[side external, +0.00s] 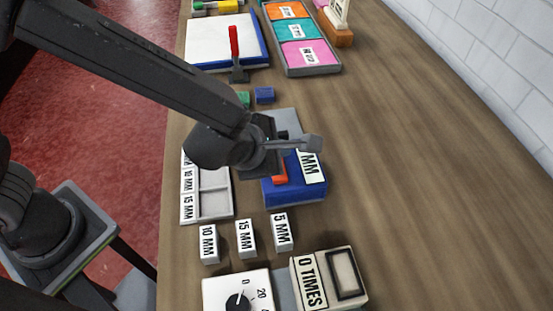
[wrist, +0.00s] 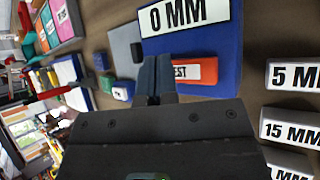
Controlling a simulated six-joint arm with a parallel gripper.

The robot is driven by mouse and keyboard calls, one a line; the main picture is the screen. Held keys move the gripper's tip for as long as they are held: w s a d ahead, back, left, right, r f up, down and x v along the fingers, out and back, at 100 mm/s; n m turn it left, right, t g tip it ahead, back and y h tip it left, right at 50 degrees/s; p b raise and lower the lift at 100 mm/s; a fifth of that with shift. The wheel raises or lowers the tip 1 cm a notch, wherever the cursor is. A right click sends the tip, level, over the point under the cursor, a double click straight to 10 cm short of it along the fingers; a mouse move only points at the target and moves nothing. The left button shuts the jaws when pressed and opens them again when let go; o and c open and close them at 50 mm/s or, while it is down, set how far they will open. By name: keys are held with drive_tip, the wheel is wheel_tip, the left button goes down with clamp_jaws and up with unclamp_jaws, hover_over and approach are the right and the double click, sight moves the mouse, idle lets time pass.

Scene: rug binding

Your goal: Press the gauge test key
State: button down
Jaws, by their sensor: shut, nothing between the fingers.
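The gauge (side external: 288,191) is a blue block with a white plate. The wrist view shows this plate reading "0 MM" (wrist: 187,15). Its red-orange test key (side external: 280,173) sits at one edge, partly behind my arm's end in the side view. In the wrist view the key (wrist: 200,71) shows part of its label, "EST", and my fingers cover its left end. My gripper (wrist: 154,72) is shut and empty, with its fingertips over or beside that end of the key. I cannot tell whether they touch it.
Loose white blocks marked 10 MM (side external: 209,244), 15 MM (side external: 246,238) and 5 MM (side external: 282,231) stand in front of the gauge. A pale sectioned tray (side external: 214,205) is to the left. A "0 TIMES" box (side external: 328,278) is nearest. The table's right side is clear.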

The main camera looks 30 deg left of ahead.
drive_tip(key=shift+f, duration=0.4)
drive_tip(key=shift+f, duration=0.45)
idle(0.6)
drive_tip(key=shift+r, duration=0.9)
drive_tip(key=shift+r, duration=2.5)
